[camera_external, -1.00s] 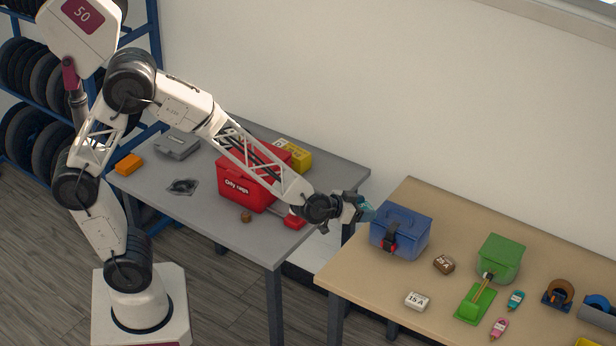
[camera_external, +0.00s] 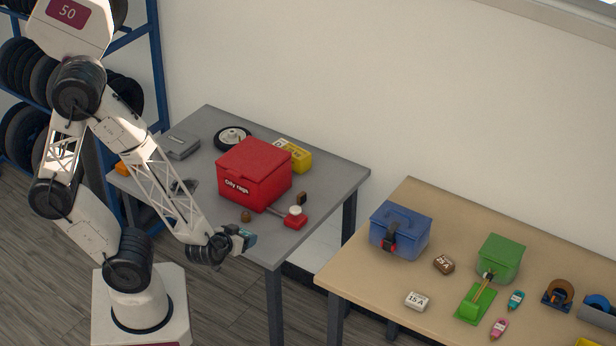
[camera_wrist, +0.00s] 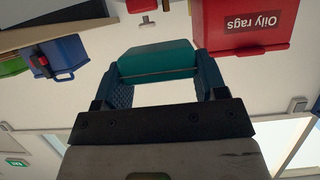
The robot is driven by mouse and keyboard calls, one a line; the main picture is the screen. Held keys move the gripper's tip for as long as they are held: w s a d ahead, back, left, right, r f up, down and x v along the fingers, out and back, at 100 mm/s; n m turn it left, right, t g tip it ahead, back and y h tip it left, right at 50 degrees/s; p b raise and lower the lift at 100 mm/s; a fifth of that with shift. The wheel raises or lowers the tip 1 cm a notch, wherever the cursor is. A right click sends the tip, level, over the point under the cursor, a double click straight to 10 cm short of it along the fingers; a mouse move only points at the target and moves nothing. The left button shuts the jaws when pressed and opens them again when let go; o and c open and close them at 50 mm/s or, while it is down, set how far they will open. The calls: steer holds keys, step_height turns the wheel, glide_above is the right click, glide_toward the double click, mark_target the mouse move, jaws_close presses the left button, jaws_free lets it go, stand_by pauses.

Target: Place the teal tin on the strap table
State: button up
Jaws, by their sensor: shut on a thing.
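My gripper (camera_external: 240,238) is shut on the teal tin (camera_external: 249,240). In the external view it is at the front edge of the grey table (camera_external: 210,215), left of its front corner; its exact height cannot be told. The grey table and the tan table (camera_external: 350,275) both show; no label tells which is the strap table.
On the grey table stand a red "Oily rags" box (camera_external: 250,180), a red item with a pale top (camera_external: 295,217), a small brown item (camera_external: 246,215) and a yellow box (camera_external: 295,155). The tan table carries a blue box (camera_external: 400,230) and a green box (camera_external: 500,258). A gap separates the tables.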

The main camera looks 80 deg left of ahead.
steer(key=s+a+f+n, duration=0.1)
steer(key=s, duration=0.5)
steer(key=shift+s+a+f+g+y, duration=0.15)
steer(key=shift+a+f+g+y, duration=0.15)
steer(key=shift+g+y, duration=0.1)
steer(key=shift+w+a, duration=0.1)
steer(key=shift+w, duration=0.2)
glide_above(270, 240)
steer(key=s, duration=0.2)
steer(key=shift+w+d+f, duration=0.1)
steer(key=shift+d+f, duration=0.15)
steer(key=shift+f, duration=0.35)
steer(key=shift+w+a, duration=0.15)
steer(key=shift+w, duration=0.35)
steer(key=shift+w+a+f, duration=0.1)
steer(key=shift+w+f, duration=0.1)
steer(key=shift+f, duration=0.65)
steer(key=shift+w+a+f, duration=0.1)
steer(key=shift+w+f, duration=0.05)
steer(key=shift+f, duration=0.65)
steer(key=shift+d+f, duration=0.1)
steer(key=shift+f, duration=0.05)
steer(key=o, duration=0.9)
